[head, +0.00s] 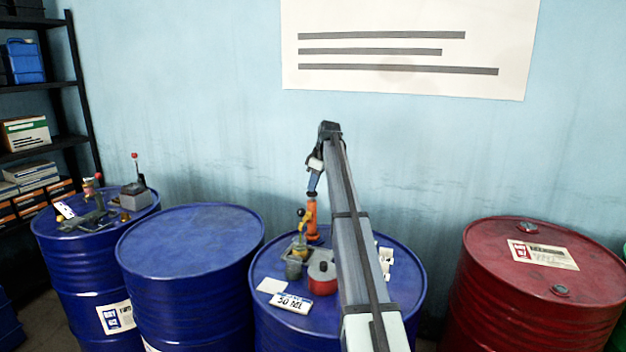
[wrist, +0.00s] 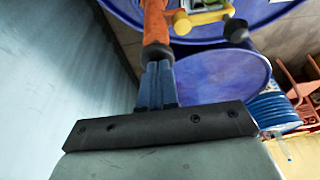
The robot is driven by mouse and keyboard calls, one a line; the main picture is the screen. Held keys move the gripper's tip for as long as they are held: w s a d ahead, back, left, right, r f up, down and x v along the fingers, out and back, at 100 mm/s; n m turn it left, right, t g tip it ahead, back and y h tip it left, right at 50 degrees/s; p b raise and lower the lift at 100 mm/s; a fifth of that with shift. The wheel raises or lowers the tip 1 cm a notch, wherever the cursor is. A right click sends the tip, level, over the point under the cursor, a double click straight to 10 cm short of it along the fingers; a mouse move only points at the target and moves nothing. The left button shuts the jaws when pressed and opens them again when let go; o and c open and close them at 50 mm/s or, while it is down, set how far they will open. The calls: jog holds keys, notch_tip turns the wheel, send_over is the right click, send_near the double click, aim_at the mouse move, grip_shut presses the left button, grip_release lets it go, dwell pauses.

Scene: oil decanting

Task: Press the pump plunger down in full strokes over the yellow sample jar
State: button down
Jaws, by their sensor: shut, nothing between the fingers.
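The orange pump (head: 312,222) stands upright on the blue drum in the middle of the head view; its orange body also shows in the wrist view (wrist: 157,22). My gripper (head: 314,192) points down at the top of the pump, with its blue fingers together and empty. In the wrist view the fingertips (wrist: 157,64) meet the pump's top end; I cannot tell if they touch. A yellow fitting with a dark knob (head: 301,228) sits beside the pump, also in the wrist view (wrist: 202,18). A small greyish jar (head: 293,269) stands below it; I cannot make out any yellow on it.
A red round container (head: 321,279), a white label card (head: 292,303) and white pieces (head: 385,260) share the drum top. My arm hides part of it. An empty-topped blue drum (head: 190,238) and a red drum (head: 540,265) flank it. A shelf (head: 75,85) stands far left.

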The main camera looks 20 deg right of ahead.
jog(key=shift+f, duration=0.7)
jog(key=shift+s, duration=0.1)
jog(key=shift+r, duration=0.35)
jog(key=w+v, duration=0.1)
jog(key=v, duration=1.2)
jog(key=shift+a+r, duration=0.3)
jog(key=shift+r, duration=0.2)
jog(key=shift+a+f, duration=0.1)
